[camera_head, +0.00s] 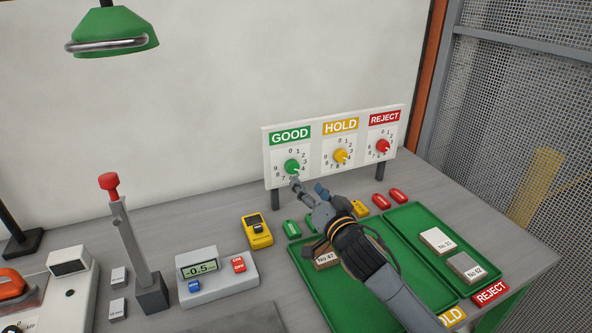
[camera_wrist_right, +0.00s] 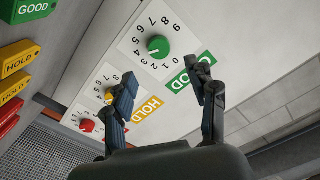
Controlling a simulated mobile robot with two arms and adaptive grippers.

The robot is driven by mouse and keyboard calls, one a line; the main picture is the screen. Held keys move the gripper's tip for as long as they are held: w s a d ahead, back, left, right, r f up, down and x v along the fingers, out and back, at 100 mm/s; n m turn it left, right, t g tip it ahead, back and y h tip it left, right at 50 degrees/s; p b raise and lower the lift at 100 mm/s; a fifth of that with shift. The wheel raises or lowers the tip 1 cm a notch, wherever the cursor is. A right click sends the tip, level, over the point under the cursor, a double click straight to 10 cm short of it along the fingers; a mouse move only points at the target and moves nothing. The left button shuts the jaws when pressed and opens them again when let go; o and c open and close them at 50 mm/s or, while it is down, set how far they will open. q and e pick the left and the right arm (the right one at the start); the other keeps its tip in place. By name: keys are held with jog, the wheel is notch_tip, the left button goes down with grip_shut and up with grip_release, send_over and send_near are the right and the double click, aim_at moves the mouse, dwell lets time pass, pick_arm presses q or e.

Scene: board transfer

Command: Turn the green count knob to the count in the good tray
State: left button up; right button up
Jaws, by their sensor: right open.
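A white board with three count dials stands at the back, and its GOOD dial has a green knob (camera_head: 292,167). The green knob also shows in the right wrist view (camera_wrist_right: 158,47). Its exact pointer reading is too small to tell. My right gripper (camera_head: 306,188) is open and empty just in front of and below the GOOD dial. In the right wrist view its two fingers (camera_wrist_right: 166,76) are spread, apart from the knob. A green tray (camera_head: 345,297) below holds a board marked No 47, partly hidden by my arm. Its own label is not readable. My left gripper is not in view.
The yellow knob (camera_head: 340,156) and red knob (camera_head: 382,146) sit close to the right. A meter (camera_head: 212,277), a yellow device (camera_head: 257,231) and a red-topped lever (camera_head: 109,182) stand at left.

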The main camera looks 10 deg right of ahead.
aim_at(294, 169)
jog(key=w, duration=0.4)
jog(key=shift+a, duration=0.4)
jog(key=shift+w+a+p, duration=0.2)
jog(key=shift+w+p, duration=0.15)
jog(key=shift+w, duration=1.15)
jog(key=shift+w+a+f, duration=0.15)
jog(key=shift+w, duration=0.35)
jog(key=shift+c, duration=0.8)
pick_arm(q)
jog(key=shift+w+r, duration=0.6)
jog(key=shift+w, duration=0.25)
pick_arm(e)
jog(key=c, duration=1)
